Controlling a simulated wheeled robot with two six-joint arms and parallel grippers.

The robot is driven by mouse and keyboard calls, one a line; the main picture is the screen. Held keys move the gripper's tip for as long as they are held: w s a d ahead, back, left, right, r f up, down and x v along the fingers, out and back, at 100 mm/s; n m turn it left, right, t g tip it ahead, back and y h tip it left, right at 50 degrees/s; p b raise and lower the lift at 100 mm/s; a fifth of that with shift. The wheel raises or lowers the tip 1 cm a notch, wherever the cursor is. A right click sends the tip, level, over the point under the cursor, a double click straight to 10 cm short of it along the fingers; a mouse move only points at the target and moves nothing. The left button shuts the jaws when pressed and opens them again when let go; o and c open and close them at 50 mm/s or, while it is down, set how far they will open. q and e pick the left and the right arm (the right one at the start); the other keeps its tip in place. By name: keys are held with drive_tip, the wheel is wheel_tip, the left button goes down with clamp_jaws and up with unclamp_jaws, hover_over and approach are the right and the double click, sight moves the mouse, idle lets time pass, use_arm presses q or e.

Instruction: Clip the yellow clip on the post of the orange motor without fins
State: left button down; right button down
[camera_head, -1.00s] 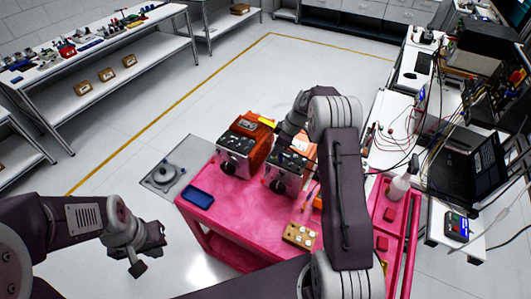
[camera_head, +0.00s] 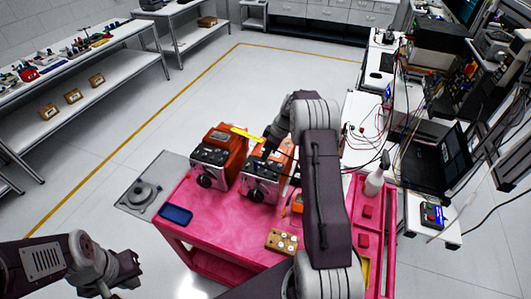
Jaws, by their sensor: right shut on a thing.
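Two orange motors with dark-and-silver front faces stand side by side on a pink cart top (camera_head: 215,225): the left motor (camera_head: 232,143) and the right motor (camera_head: 262,182), partly hidden behind my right arm. Fins cannot be made out on either. My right gripper (camera_head: 264,142) is shut on the yellow clip (camera_head: 245,133), which sticks out leftward between the motors' upper backs. Whether the clip touches a motor or a post cannot be told. My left gripper (camera_head: 122,284) is low at the bottom left, away from the cart; its fingers are unclear.
A blue tray (camera_head: 175,214) lies at the cart's left front corner, a wooden block with round pieces (camera_head: 281,241) at its front. A grey plate (camera_head: 145,195) is left of the cart. A spray bottle (camera_head: 375,181) and a cluttered bench stand right.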

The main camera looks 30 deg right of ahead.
wheel_tip(320, 180, down, 2)
drive_tip(key=shift+a+f+b, duration=0.1)
drive_tip(key=shift+b, duration=0.4)
wheel_tip(320, 180, down, 2)
drive_tip(key=shift+f+b, duration=0.1)
drive_tip(key=shift+b, duration=0.4)
wheel_tip(320, 180, down, 2)
drive_tip(key=shift+w+f+b, duration=0.1)
drive_tip(key=shift+f+b, duration=0.15)
drive_tip(key=shift+b, duration=1)
drive_tip(key=shift+b, duration=0.3)
